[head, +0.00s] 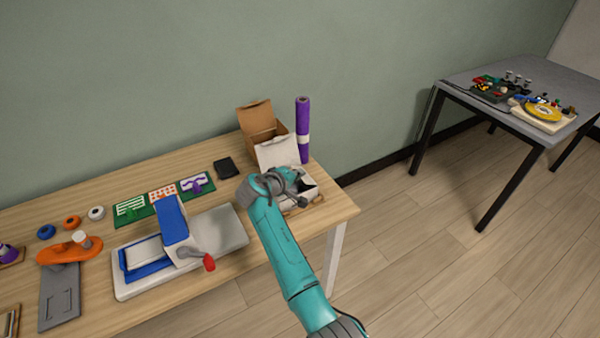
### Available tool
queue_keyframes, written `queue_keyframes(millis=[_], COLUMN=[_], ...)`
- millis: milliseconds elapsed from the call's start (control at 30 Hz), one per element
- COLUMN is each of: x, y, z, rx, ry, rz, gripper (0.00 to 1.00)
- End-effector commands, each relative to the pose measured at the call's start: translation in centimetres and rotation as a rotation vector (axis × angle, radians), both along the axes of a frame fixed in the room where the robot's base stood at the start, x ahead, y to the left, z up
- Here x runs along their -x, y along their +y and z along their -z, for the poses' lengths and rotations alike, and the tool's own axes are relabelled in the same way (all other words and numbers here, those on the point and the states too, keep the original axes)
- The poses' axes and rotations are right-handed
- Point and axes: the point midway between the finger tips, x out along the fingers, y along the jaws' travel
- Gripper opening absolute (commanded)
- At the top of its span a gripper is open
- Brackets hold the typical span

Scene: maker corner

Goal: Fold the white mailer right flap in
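The white mailer (278,153) stands near the right end of the wooden table in the head view. Its lid is raised at the back, and its body is largely hidden behind my arm. A white panel shows at the right side of the mailer, but I cannot tell how far the right flap is folded. My gripper (301,198) is over the mailer's front right part. It is small and partly covered by my arm, so neither its opening nor any contact with the flap is clear.
An open brown box (259,120) and an upright purple roll (303,130) stand behind the mailer. A small black box (226,168) lies to the left. A blue and white press with a red knob (209,262) is at the front left. A grey table (535,78) stands apart at right.

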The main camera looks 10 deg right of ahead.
Motion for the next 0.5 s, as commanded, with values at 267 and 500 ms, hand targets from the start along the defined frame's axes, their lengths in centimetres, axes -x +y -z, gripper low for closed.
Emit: queue_keyframes(millis=[267,500], x=[0.09,0.10], y=[0.26,0.24], z=[0.49,0.60], rx=[0.094,0.117], ry=[-0.030,-0.038], rz=[-0.001,0.001], gripper=[0.00,0.00])
